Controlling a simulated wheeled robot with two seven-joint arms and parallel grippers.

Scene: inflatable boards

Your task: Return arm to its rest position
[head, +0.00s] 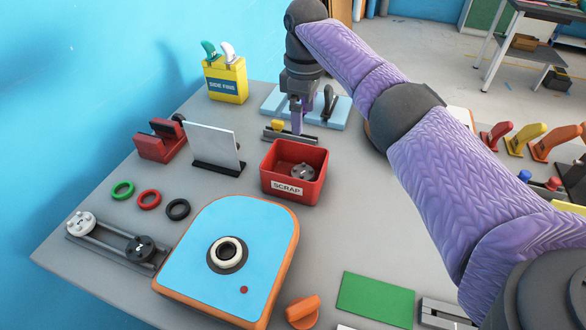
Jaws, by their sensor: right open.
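My right arm (437,185), in a purple sleeve, reaches in from the right edge toward the back of the table. Its gripper (297,128) points down just behind the red SCRAP bin (280,187), close to a small grey fixture (275,135) with a yellow piece on it. The jaws are open, and I see nothing held between them; the fingertips are small and I cannot tell whether they touch the fixture. A grey round valve part (303,173) lies in the bin. My left gripper is out of view.
The grey table (90,200) holds a blue orange-rimmed board (207,222), a white panel (212,146), a red holder (155,147), a yellow SIDE FINS box (226,82), a light-blue board (340,112) and a green mat (375,299). Coloured fins (525,139) stand right, beyond my arm.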

